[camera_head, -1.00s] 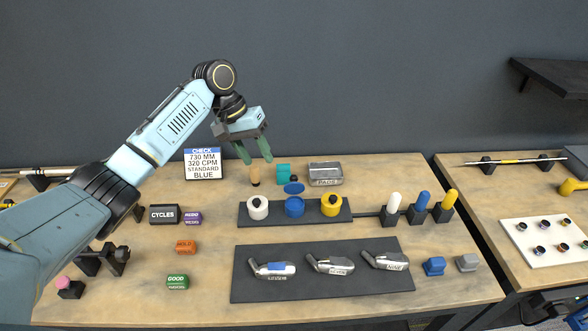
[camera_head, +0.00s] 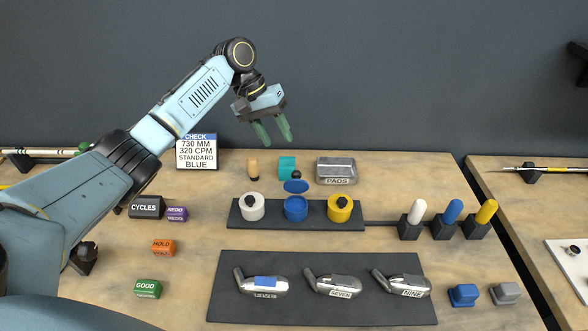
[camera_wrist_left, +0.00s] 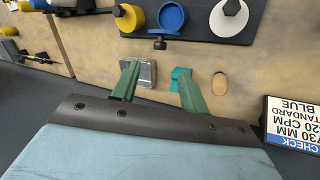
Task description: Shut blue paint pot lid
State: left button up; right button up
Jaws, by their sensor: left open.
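The blue paint pot (camera_head: 295,208) stands on a dark tray (camera_head: 276,223) between a white pot (camera_head: 251,207) and a yellow pot (camera_head: 340,209). Its blue lid (camera_head: 296,186) is raised open at the back of the pot. In the left wrist view the blue pot (camera_wrist_left: 171,17) is at the top, open side showing, with the lid's dark knob (camera_wrist_left: 159,45) below it. My left gripper (camera_head: 277,142) is open and empty, above and behind the pot, apart from the lid. Its green fingers (camera_wrist_left: 157,72) also show in the left wrist view. My right gripper is not in view.
Behind the pots are a wooden peg (camera_head: 254,173), a teal block (camera_head: 286,167) and a PADS tin (camera_head: 336,169). A CHECK sign (camera_head: 196,152) stands at left. Club heads lie on a dark mat (camera_head: 320,310) in front. Coloured markers (camera_head: 451,213) stand at right.

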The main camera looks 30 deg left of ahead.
aim_at(295, 171)
pick_arm(q)
jog(key=x, duration=1.1)
jog(key=shift+f, duration=0.15)
